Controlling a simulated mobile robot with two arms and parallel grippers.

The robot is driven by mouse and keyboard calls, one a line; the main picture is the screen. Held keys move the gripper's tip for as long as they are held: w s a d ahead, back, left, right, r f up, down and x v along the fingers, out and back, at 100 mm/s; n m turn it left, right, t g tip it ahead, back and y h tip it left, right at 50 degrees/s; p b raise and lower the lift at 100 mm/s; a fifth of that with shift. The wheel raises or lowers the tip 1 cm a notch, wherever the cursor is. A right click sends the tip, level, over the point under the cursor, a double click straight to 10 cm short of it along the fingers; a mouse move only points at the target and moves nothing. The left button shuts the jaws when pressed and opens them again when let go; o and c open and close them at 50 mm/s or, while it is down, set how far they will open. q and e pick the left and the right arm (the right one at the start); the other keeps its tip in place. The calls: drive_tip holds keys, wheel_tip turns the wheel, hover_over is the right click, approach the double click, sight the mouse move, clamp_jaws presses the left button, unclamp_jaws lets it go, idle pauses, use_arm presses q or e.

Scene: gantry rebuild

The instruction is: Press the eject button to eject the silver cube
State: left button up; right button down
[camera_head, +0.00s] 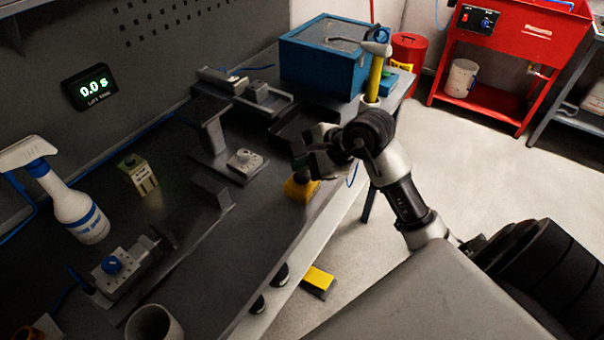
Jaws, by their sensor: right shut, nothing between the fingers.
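My right gripper (312,166) is shut and empty at the right side of the workbench. It is just above a small yellow box (299,190) near the bench's front edge, which looks like the button housing. The gripper covers the top of this box, so I cannot see the button itself or tell whether the fingers touch it. A small silver block (245,162) sits on a dark fixture left of the gripper; I cannot tell if it is the silver cube. My left gripper is not in view.
A spray bottle (78,208), a beige block (138,175) and a clamp fixture (122,268) stand on the bench's left. A blue box (322,60) and a yellow-handled hammer (374,72) are behind the gripper. A timer (90,88) reads 0.0 s. A red cart (505,50) stands back right.

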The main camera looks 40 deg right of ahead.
sight(302, 178)
drive_tip(key=shift+f, duration=0.1)
idle(0.7)
drive_tip(key=shift+f+b, duration=0.3)
drive_tip(key=shift+b, duration=0.35)
drive_tip(key=shift+f+b, duration=0.55)
drive_tip(key=shift+b, duration=0.1)
idle(0.5)
drive_tip(key=shift+r, duration=0.1)
drive_tip(key=shift+r+p, duration=0.5)
drive_tip(key=shift+r, duration=0.35)
drive_tip(key=shift+r+p, duration=1.45)
drive_tip(key=shift+r, duration=1.1)
